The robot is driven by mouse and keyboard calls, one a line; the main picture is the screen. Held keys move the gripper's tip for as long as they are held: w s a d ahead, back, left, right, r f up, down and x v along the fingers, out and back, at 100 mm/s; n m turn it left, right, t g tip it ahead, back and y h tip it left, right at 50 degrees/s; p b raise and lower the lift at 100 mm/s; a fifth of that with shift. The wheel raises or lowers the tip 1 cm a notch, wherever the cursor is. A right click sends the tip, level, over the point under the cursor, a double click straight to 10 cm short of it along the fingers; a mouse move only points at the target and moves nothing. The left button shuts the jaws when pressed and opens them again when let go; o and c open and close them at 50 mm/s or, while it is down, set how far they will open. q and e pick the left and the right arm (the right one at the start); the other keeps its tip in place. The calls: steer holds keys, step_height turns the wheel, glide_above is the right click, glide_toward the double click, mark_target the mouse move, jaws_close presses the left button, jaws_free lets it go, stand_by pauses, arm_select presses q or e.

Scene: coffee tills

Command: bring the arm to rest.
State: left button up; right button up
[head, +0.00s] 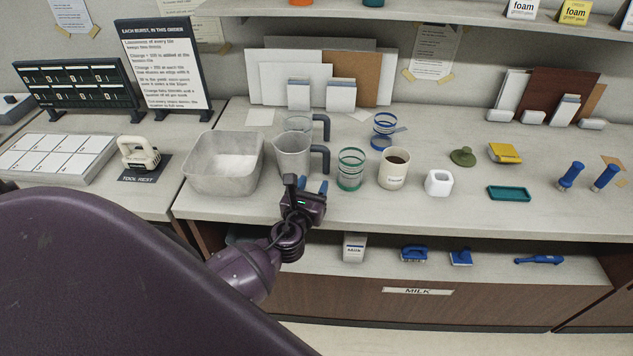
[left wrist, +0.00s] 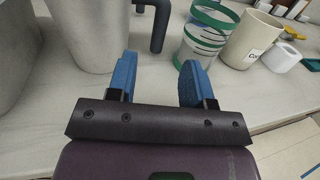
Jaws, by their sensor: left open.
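My left gripper (head: 313,187) is at the front edge of the counter, just in front of the grey metal jug (head: 292,158). In the left wrist view its two blue fingers (left wrist: 157,78) are apart with nothing between them, above the pale counter top (left wrist: 145,88). The jug (left wrist: 90,35) is ahead and to the left of the fingers, and a green-banded glass (left wrist: 205,38) is ahead and to the right. My purple left arm covers the lower left of the head view. My right gripper is not in view.
A grey basin (head: 222,165) stands left of the jug. A milk carton (head: 354,247) and blue brushes (head: 414,253) are on the lower shelf. Front counter right of centre is clear.

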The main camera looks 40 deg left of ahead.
arm_select(q)
steer(key=s+n+g+y, duration=0.1)
steer(key=s+n, duration=0.1)
steer(key=n, duration=0.1)
steer(key=s+a+n+g, duration=0.1)
steer(key=n, duration=0.2)
steer(key=s+n+g+y, duration=0.1)
steer(key=s+n, duration=0.1)
steer(key=n, duration=0.2)
steer(key=shift+s+a+y, duration=0.3)
steer(key=shift+a, duration=0.05)
steer(key=s+d+n+g+h, duration=0.4)
steer(key=s+n+g, duration=0.1)
steer(key=s+n, duration=0.6)
steer(key=s+d+n+g+h, duration=0.3)
steer(key=s+d+n+g, duration=0.2)
steer(key=s+n, duration=0.55)
steer(key=w+f+t+h, duration=0.1)
steer(key=w+f+t, duration=0.6)
steer(key=f, duration=0.3)
steer(key=shift+w+f+t, duration=0.3)
steer(key=shift+w, duration=0.15)
